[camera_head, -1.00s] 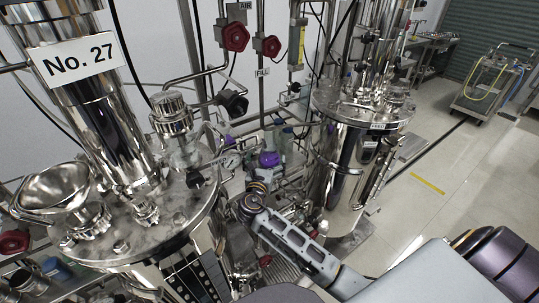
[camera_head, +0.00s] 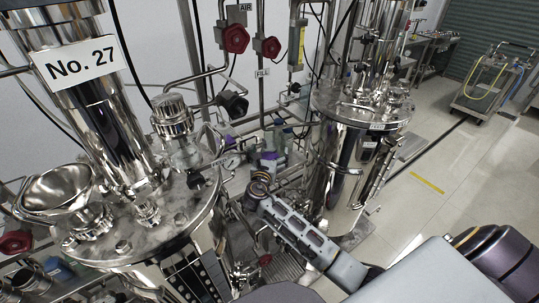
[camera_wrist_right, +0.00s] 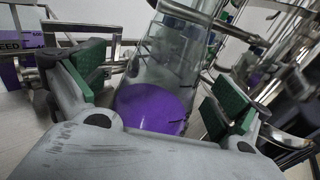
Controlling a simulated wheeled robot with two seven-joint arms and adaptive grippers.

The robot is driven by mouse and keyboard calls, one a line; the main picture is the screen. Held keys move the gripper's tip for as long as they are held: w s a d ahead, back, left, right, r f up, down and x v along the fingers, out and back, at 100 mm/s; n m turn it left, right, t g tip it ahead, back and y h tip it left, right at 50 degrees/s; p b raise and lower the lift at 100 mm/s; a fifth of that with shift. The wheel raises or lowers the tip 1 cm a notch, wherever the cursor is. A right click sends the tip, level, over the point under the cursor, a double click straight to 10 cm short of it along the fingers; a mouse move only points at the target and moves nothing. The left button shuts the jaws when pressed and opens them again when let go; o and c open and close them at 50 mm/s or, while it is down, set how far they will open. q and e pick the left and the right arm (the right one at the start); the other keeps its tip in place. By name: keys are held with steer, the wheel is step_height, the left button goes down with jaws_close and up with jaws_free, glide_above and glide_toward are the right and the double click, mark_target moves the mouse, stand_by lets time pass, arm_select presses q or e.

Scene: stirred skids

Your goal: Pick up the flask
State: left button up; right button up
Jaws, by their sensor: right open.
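The flask (camera_wrist_right: 158,82) is a clear conical glass vessel with purple liquid in its lower part. In the right wrist view it stands between the two green-padded fingers of my right gripper (camera_wrist_right: 155,90), which is open, with gaps visible beside the glass. The flask's top runs out of that view. In the head view my right gripper (camera_head: 263,176) reaches in between the two steel vessels, and the purple of the flask (camera_head: 268,156) shows just beyond it, partly hidden. My left gripper is not in view.
A steel vessel marked No. 27 (camera_head: 105,130) stands close on the left, and another steel vessel (camera_head: 342,165) on the right. Pipes and red valve knobs (camera_head: 235,39) line the wall behind. A purple-and-white box (camera_wrist_right: 22,55) is at the left in the wrist view.

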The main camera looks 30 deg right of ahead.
steer(key=shift+c, duration=0.5)
steer(key=c, duration=1.2)
steer(key=shift+c, duration=0.3)
steer(key=shift+r, duration=0.2)
